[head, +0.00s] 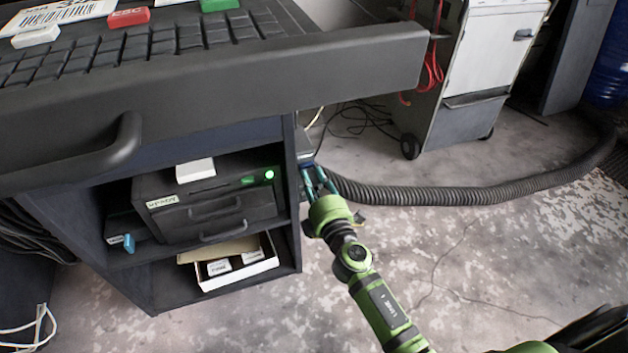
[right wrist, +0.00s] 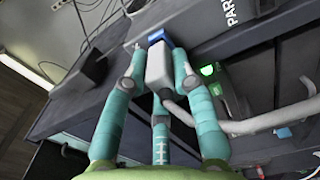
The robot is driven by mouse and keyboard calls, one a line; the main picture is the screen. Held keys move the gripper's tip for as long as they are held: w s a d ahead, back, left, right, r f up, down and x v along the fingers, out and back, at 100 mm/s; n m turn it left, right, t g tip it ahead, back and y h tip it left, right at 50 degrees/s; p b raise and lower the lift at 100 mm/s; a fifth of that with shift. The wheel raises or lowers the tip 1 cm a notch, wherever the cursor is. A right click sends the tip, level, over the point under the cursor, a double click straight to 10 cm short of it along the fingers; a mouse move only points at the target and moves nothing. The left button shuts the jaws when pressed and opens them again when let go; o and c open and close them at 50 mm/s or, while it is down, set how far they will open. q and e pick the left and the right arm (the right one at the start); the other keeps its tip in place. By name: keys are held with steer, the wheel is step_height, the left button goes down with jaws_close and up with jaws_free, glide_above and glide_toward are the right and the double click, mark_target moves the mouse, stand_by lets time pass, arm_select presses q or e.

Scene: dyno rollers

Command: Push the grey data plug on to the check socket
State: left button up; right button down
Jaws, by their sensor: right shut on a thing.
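My right gripper (head: 318,180) is at the right side of the dark cabinet, below the keyboard shelf. In the right wrist view its teal fingers (right wrist: 158,85) are shut on the grey data plug (right wrist: 159,66). A grey cable (right wrist: 245,126) runs from the plug to the right. A blue part (right wrist: 158,36) shows at the plug's far end, close to a dark surface. I cannot tell whether it belongs to the plug or to the check socket, nor whether they touch. In the head view the fingers hide the plug. My left gripper is not in view.
The cabinet (head: 292,200) holds a dark unit with a lit green lamp (head: 269,175) and an open box (head: 240,262) below. The keyboard shelf (head: 300,75) overhangs. A ribbed hose (head: 450,194) crosses the floor behind my gripper.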

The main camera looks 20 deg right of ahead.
steer(key=shift+w, duration=0.55)
steer(key=c, duration=0.9)
jaws_free()
steer(key=shift+c, duration=0.2)
steer(key=shift+s, duration=0.15)
